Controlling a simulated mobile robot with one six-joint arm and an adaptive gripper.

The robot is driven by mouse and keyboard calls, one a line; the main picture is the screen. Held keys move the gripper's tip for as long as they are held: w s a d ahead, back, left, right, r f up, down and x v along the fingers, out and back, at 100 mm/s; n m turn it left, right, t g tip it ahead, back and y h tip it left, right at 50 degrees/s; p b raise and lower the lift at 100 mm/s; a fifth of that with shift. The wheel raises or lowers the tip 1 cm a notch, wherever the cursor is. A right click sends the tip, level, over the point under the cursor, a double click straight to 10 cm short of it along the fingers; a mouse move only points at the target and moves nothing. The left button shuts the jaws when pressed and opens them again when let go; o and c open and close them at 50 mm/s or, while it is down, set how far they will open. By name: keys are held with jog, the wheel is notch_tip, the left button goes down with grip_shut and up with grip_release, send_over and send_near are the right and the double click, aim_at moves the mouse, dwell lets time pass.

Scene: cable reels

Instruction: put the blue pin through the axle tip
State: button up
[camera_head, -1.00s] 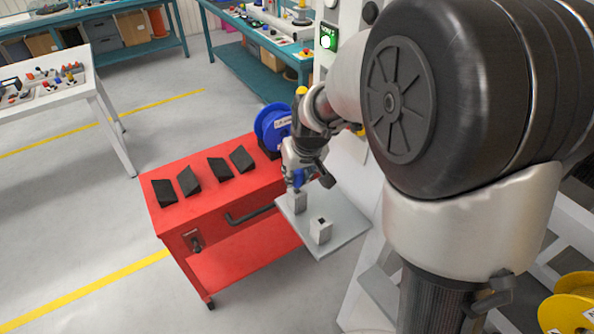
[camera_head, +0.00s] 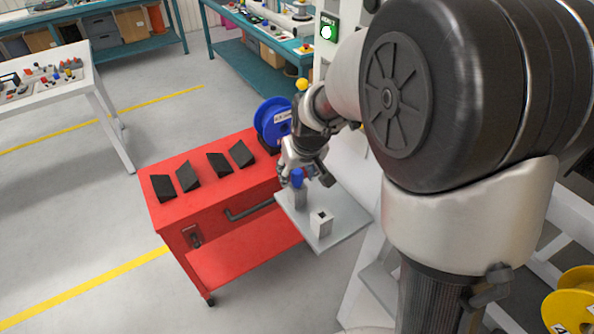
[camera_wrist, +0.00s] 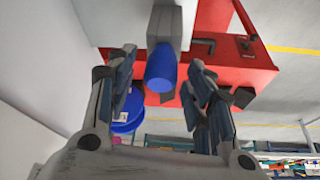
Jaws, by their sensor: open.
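The blue pin (camera_head: 297,178) stands upright in a grey block on the small grey shelf (camera_head: 345,213) beside the red cart. In the wrist view its blue head (camera_wrist: 161,72) shows between and beyond the fingertips, with the grey block (camera_wrist: 168,24) behind it. My gripper (camera_head: 305,172) is just behind the pin in the head view. Its fingers (camera_wrist: 165,84) are spread, with visible gaps on both sides of the pin. The axle tip cannot be made out in either view.
A second grey block (camera_head: 321,222) with a dark opening stands on the shelf. A blue reel (camera_head: 272,124) and several black wedges sit on the red cart (camera_head: 180,217). A yellow reel (camera_head: 573,309) is at the lower right. Open floor lies left of the cart.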

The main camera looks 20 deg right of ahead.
jog(key=v, duration=1.2)
jog(key=s+m, duration=0.1)
jog(key=s, duration=2.1)
jog(key=shift+s+a+r, duration=0.15)
jog(key=shift+s+r, duration=0.1)
jog(key=shift+r, duration=0.2)
jog(key=shift+s+f, duration=0.2)
jog(key=shift+s, duration=0.25)
jog(key=shift+c, duration=0.4)
